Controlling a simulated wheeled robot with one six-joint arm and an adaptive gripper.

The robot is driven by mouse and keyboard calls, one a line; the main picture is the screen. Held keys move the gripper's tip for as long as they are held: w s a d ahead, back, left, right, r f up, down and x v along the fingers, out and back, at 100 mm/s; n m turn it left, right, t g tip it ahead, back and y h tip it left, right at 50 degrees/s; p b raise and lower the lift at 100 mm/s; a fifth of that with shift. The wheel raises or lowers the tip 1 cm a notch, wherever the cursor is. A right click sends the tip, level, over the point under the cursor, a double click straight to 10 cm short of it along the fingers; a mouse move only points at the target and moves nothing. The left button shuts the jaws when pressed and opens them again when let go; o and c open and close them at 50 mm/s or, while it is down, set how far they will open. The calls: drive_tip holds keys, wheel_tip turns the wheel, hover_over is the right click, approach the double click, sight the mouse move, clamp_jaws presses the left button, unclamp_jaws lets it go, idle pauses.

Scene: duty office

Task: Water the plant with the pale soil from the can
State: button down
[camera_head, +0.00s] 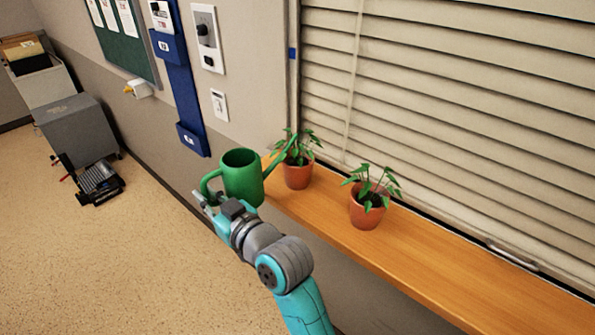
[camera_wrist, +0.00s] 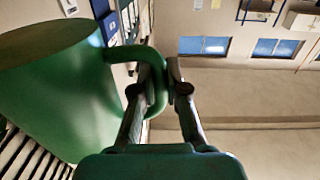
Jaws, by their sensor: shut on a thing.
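A green watering can (camera_head: 242,180) is held up beside the left end of the wooden sill and looks about upright. My gripper (camera_head: 206,198) is shut on its handle, which also shows between the fingers in the wrist view (camera_wrist: 158,95). The can's spout (camera_head: 281,156) points right and up, its tip in front of the leaves of the left potted plant (camera_head: 298,176). I cannot tell whether the tip is over that pot. The right potted plant (camera_head: 367,211) stands apart; its soil looks dark. The left pot's soil is mostly hidden, so its shade is unclear. No water shows.
The wooden sill (camera_head: 440,262) runs to the lower right below closed blinds (camera_head: 450,110), clear beyond the right pot. A blue wall holder (camera_head: 187,90) hangs left of the window. A grey cabinet (camera_head: 78,130) and a dark item stand far left on open floor.

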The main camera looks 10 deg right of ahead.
sight(203, 181)
drive_tip(key=shift+r, duration=2.55)
